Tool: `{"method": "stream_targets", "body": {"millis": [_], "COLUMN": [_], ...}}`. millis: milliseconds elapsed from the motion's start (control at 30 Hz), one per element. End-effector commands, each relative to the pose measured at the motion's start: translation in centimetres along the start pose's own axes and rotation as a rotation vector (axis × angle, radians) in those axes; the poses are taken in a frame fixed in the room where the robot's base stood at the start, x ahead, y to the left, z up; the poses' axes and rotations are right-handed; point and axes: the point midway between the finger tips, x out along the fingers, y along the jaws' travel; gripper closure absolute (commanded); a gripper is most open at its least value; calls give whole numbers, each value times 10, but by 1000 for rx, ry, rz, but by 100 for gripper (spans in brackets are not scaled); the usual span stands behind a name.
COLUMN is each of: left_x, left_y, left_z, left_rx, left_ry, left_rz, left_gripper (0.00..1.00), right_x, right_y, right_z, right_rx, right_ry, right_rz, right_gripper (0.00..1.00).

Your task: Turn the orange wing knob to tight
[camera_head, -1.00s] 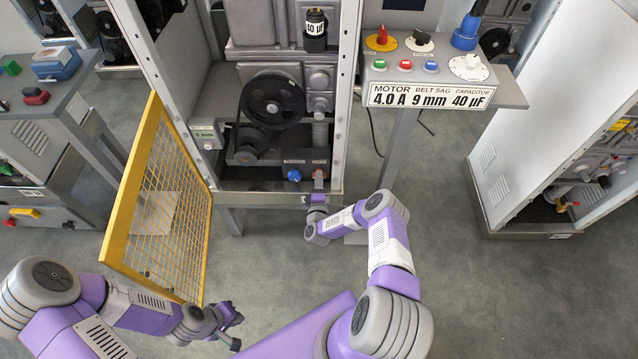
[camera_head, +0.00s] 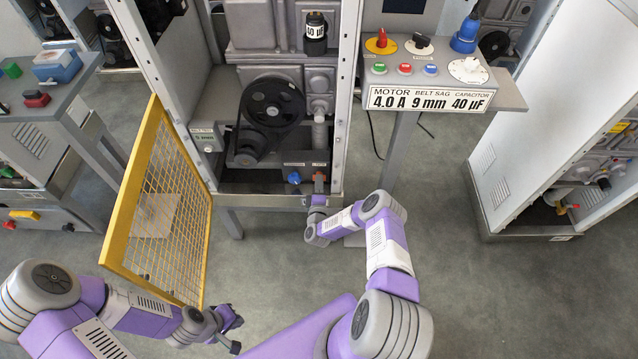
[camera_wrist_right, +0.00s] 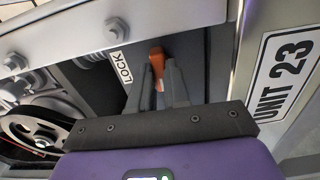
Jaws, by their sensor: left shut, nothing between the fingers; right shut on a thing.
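The orange wing knob (camera_head: 320,176) is low in the open machine cabinet, right of a blue knob (camera_head: 294,178). In the right wrist view the orange knob (camera_wrist_right: 157,57) shows as an upright wing between the finger tips, beside a white LOCK label (camera_wrist_right: 120,67). My right gripper (camera_head: 319,187) reaches in from below and is shut on the orange knob; its fingers (camera_wrist_right: 159,76) cover part of it. My left gripper (camera_head: 238,335) is shut and empty, low at the left, away from the cabinet.
A yellow mesh guard door (camera_head: 154,215) stands open left of the cabinet. A black pulley (camera_head: 272,103) with a belt is above the knobs. A control panel (camera_head: 430,72) with a value sign (camera_head: 428,98) stands at the right. Floor in front is mostly clear.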

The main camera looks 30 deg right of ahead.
Motion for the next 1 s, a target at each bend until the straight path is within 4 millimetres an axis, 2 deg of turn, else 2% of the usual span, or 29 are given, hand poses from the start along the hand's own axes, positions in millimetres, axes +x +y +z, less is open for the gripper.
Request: {"method": "stream_targets", "body": {"millis": [367, 1000], "left_x": [-12, -5], "left_y": [4, 2], "left_z": [0, 0], "left_rx": [0, 0], "left_ry": [0, 0], "left_rz": [0, 0], "left_gripper": [100, 100], "right_x": [0, 0], "right_y": [2, 0], "right_z": [-2, 0], "right_rx": [240, 852], "right_ry": [5, 1], "right_rz": [3, 2], "right_gripper": [100, 100]}}
